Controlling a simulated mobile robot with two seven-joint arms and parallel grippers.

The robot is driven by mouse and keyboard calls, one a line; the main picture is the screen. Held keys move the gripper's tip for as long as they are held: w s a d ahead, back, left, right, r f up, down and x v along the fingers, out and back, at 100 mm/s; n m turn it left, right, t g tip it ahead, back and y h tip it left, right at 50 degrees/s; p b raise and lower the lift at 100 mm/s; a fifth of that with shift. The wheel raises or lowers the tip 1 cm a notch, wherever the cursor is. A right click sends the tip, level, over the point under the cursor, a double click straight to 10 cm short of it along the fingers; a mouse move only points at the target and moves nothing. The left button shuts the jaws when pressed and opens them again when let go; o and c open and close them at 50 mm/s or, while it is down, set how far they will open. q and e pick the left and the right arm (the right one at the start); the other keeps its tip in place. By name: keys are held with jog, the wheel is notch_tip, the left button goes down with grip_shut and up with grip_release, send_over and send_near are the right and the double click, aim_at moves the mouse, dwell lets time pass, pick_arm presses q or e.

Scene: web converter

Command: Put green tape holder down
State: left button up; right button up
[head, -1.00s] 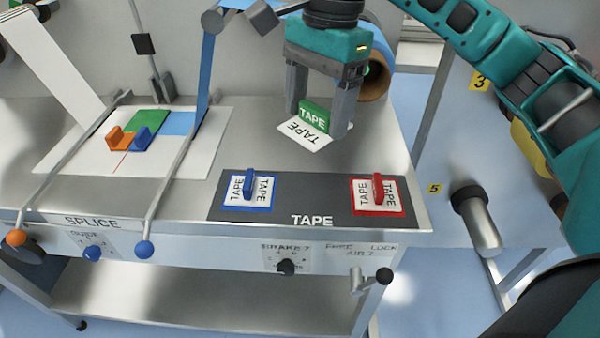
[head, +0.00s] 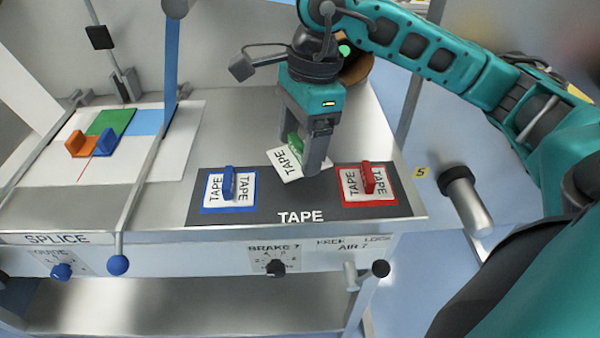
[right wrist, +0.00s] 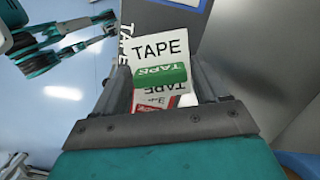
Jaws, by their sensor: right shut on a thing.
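The green tape holder (head: 295,143) has a green handle and a white plate (head: 284,165) marked TAPE. My right gripper (head: 302,165) is shut on its handle. In the head view the holder is tilted and partly hidden by the fingers, over the back edge of the dark TAPE strip (head: 300,212), between the blue and red holders. I cannot tell whether it touches the surface. The right wrist view shows the green handle (right wrist: 160,75) between the fingers, with a white TAPE plate (right wrist: 159,47) around it. My left gripper is not in view.
The blue tape holder (head: 228,183) stands on the strip's left part and the red tape holder (head: 368,178) on its right part. The strip between them is bare. The splice area with orange and blue blocks (head: 92,143) is at left. The table's front edge is close.

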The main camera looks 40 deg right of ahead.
aim_at(300, 187)
notch_tip(300, 187, down, 2)
jog(key=shift+f, duration=0.2)
notch_tip(300, 187, down, 4)
jog(key=shift+r+b, duration=0.25)
jog(key=shift+b, duration=0.05)
jog(key=shift+f, duration=0.15)
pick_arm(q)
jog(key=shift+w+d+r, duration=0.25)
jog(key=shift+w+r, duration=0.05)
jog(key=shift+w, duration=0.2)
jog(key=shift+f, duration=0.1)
pick_arm(e)
jog(key=shift+f, duration=0.25)
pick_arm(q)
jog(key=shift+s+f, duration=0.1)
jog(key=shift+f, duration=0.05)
pick_arm(e)
jog(key=o, duration=1)
jog(key=shift+r, duration=0.1)
jog(key=shift+o, duration=0.2)
